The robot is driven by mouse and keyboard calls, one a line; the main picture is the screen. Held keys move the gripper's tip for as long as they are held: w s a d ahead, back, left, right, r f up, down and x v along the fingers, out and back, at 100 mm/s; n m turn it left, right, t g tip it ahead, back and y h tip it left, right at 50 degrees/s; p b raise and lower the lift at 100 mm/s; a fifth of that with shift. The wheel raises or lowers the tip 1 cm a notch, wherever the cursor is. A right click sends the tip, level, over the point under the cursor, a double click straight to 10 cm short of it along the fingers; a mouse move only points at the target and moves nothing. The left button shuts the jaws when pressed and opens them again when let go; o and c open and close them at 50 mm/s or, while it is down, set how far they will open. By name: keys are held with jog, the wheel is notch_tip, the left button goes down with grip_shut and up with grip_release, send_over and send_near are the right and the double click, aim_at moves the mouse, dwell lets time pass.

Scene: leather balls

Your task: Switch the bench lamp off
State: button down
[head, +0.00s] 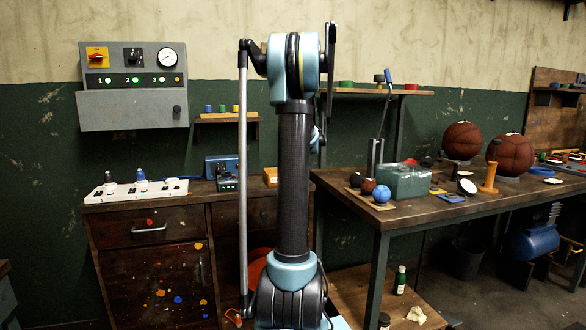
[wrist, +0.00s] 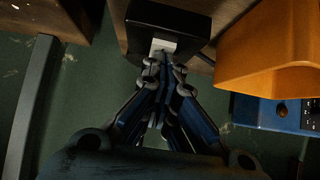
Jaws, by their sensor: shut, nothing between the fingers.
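In the wrist view, a black box (wrist: 185,22) with a pale grey switch plate (wrist: 163,45) on its face sits at the top centre. I cannot tell whether it belongs to the bench lamp. My gripper (wrist: 165,62) is shut and empty, its fingertips right at the lower edge of the pale plate. Contact is not clear. In the head view my upright arm covers the gripper and the box. A thin tilted stand with a blue upper end (head: 388,76) rises behind the workbench's left part. I cannot tell whether it is the lamp, and no lit bulb shows.
An orange bin (wrist: 265,50) stands close right of the black box, with a blue device (wrist: 275,113) beyond it. In the head view, a power strip (head: 135,190) lies on the left cabinet. The workbench (head: 415,216) holds balls, a grey-green box (head: 402,183) and small items.

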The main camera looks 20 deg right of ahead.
jog(key=shift+r, duration=0.1)
jog(key=shift+r, duration=0.25)
jog(key=r, duration=0.1)
jog(key=s+r, duration=0.1)
jog(key=r, duration=0.1)
jog(key=shift+r, duration=0.3)
jog(key=v, duration=0.9)
jog(key=shift+s, duration=0.25)
jog(key=shift+w, duration=0.1)
jog(key=shift+w+d+r+t, duration=0.2)
jog(key=shift+w+t, duration=0.1)
jog(key=shift+w, duration=0.25)
